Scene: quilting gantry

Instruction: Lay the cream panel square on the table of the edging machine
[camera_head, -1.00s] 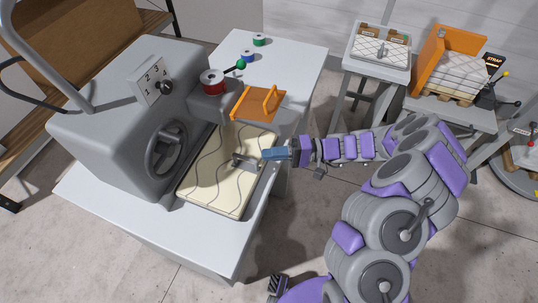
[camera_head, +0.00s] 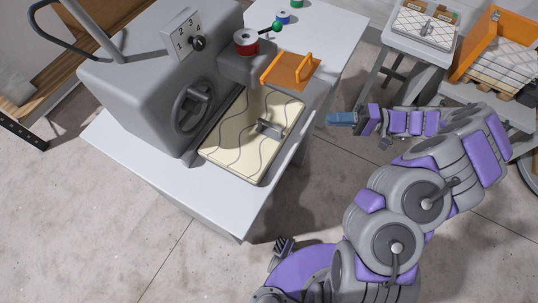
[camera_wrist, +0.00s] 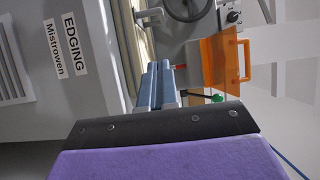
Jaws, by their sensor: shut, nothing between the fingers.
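The cream panel (camera_head: 240,150), marked with dark wavy lines, lies flat on the table of the edging machine (camera_head: 165,80), in front of the handwheel. Its long edges look roughly in line with the machine's front; I cannot tell if it is exactly square. A grey handle (camera_head: 268,129) stands up from the panel. My gripper (camera_head: 330,119) is shut and empty, right of the panel and apart from it. In the wrist view, my blue fingers (camera_wrist: 160,85) are together, with a cream strip, seemingly the panel (camera_wrist: 145,42), beyond them.
An orange guard (camera_head: 290,70) with a handle sits at the panel's far end, beside a red spool (camera_head: 246,42). A green-knobbed lever (camera_head: 276,27) is behind. A stand (camera_head: 441,65) with a quilted pad and an orange rack (camera_head: 483,42) stand at the right. White worktop (camera_head: 215,205) is bare in front.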

